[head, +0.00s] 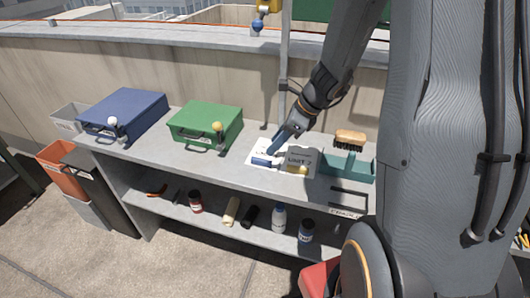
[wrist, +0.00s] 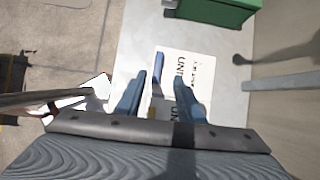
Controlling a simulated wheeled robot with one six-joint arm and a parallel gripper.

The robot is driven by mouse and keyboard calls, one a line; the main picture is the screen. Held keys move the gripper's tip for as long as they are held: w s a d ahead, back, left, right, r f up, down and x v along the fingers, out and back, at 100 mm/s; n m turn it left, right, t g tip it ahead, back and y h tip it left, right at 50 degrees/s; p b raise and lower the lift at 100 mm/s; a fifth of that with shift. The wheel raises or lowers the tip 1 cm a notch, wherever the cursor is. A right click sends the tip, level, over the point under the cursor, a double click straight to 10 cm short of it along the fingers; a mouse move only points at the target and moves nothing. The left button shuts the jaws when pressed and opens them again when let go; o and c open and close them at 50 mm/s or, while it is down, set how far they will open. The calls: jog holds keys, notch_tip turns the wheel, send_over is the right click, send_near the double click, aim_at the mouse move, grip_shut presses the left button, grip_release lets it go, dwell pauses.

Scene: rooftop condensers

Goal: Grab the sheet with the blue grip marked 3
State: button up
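A white sheet (head: 264,149) lies on the grey bench top with a blue grip (head: 262,161) at its front edge. In the wrist view, the printed sheet (wrist: 201,70) shows between and beyond my fingers, with the blue grip (wrist: 158,68) at its left edge. No number on the grip can be read. A grey panel marked UNIT 2 (head: 300,158) with a yellow grip is just right of it. My gripper (head: 276,151) is low over the sheet, pointing down. In the wrist view, its two fingers (wrist: 158,94) are apart, with the sheet below and nothing clearly held.
A green case (head: 205,124) and a blue case (head: 124,112) stand left on the bench. A brush (head: 350,140) rests on a teal holder at right. Bottles (head: 279,218) and tools lie on the lower shelf. A wall runs behind; an upright post stands behind my gripper.

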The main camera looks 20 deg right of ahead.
aim_at(262, 160)
jog(key=x, duration=0.2)
jog(key=shift+w+a+f, duration=0.1)
jog(key=shift+a+f, duration=0.05)
jog(key=shift+f, duration=0.2)
jog(key=shift+s+x, duration=0.1)
jog(key=shift+x, duration=1.15)
jog(key=shift+s+x, duration=0.15)
jog(key=shift+x, duration=1.05)
grip_shut()
